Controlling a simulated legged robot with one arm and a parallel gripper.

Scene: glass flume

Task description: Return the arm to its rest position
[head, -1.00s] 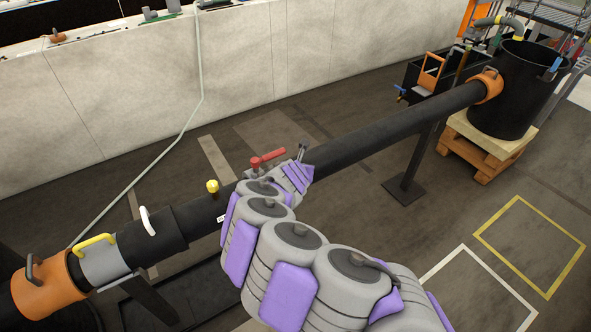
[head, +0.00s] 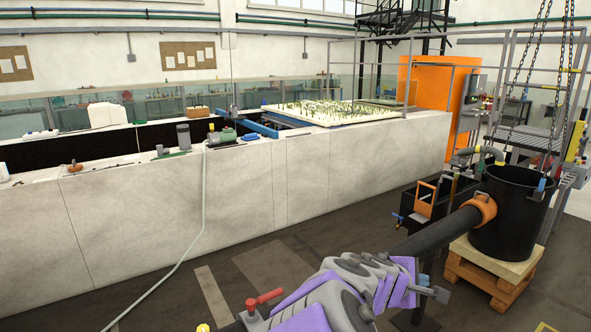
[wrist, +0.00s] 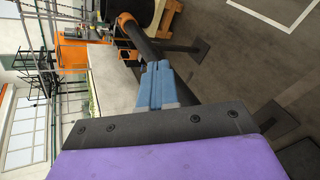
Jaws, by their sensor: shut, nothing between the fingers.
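My arm, grey with purple pads, reaches in from the bottom of the head view over the black pipe (head: 440,233). My gripper (head: 441,293) is at its right end, in front of the pipe and partly overlapping it in the picture. In the wrist view my gripper (wrist: 158,72) shows two blue-grey fingers pressed together with nothing between them. The pipe also shows beyond the fingertips in the wrist view (wrist: 139,40). I cannot tell the gap between gripper and pipe.
The black pipe ends in an orange collar (head: 480,209) at a black tank (head: 511,215) on a wooden pallet (head: 492,272). A red-handled valve (head: 264,299) lies beside my arm. A long pale wall (head: 150,215) runs behind. Floor between wall and pipe is mostly clear.

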